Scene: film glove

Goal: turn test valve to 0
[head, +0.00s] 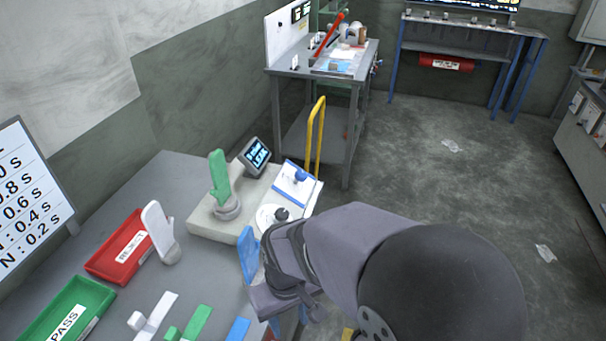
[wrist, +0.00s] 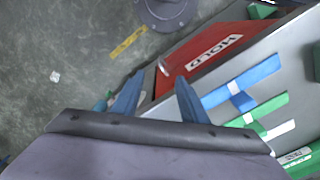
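The test station (head: 203,225) is a pale block at the table's far edge, with a green glove (head: 219,178) upright on a round mount and a small lit display (head: 255,155). A black knob (head: 281,214) sits on a white dial there, and a blue knob (head: 300,174) sits on a blue-edged white panel. I cannot tell which is the test valve, and the dial marks are too small to read. My gripper (head: 260,285) is in front of the station, apart from both knobs. In the wrist view its blue fingers (wrist: 160,76) are apart, with no held object clear between them.
A red REJECT tray (head: 97,264), a white glove (head: 160,232) and a green PASS tray (head: 35,335) are at left. Green (wrist: 258,108), blue (wrist: 255,76) and white strips lie near a red HOLD tray (wrist: 190,50). A yellow rail (head: 316,140) stands behind the station.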

